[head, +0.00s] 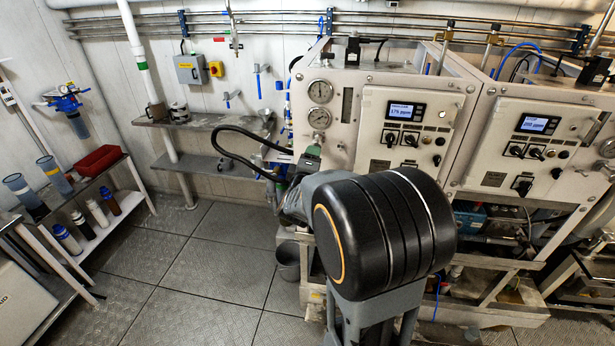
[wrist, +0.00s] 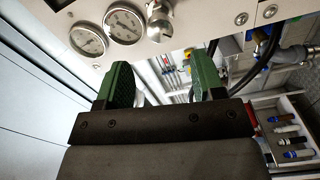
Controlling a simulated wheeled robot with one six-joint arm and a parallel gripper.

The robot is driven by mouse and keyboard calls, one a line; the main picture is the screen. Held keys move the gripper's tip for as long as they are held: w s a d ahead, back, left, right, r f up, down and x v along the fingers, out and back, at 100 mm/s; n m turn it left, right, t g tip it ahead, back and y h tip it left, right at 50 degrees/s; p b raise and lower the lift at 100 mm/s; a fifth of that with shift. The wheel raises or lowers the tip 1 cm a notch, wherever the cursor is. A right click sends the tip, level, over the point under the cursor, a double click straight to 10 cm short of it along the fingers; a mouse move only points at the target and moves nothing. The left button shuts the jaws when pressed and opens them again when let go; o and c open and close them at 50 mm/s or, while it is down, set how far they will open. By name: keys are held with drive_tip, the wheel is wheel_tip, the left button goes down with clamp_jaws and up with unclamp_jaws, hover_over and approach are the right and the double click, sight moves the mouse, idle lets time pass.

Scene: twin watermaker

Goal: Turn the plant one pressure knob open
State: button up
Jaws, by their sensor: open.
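The plant one panel (head: 352,95) is the left of two white control panels in the head view. My gripper (head: 311,158) is near the panel's lower left, just below the gauges. In the wrist view its green fingers (wrist: 160,78) are wide apart with nothing between them. The knob lies beyond the fingertips, roughly in line with the gap, and looks apart from them.
The upper gauge (head: 320,91) and lower gauge (head: 319,118) sit just above my gripper. A black hose (head: 232,133) loops left of it. A second panel (head: 535,145) stands to the right.

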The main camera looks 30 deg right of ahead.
drive_tip(key=shift+v, duration=2.7)
drive_tip(key=a+f+m+g+y, duration=0.3)
drive_tip(key=a+f+m+y, duration=0.2)
drive_tip(key=a+f+y, duration=0.45)
drive_tip(key=s+a+r+m+g+y, duration=0.1)
drive_tip(key=s+a+r+g, duration=0.1)
drive_tip(key=s, duration=0.5)
drive_tip(key=s+a+r+m+g+y, duration=0.1)
drive_tip(key=s+a+r+g+y, duration=0.1)
drive_tip(key=s, duration=0.5)
drive_tip(key=shift+s+a+r+g, duration=0.2)
drive_tip(key=shift+a+r+g, duration=0.35)
drive_tip(key=shift+a, duration=0.85)
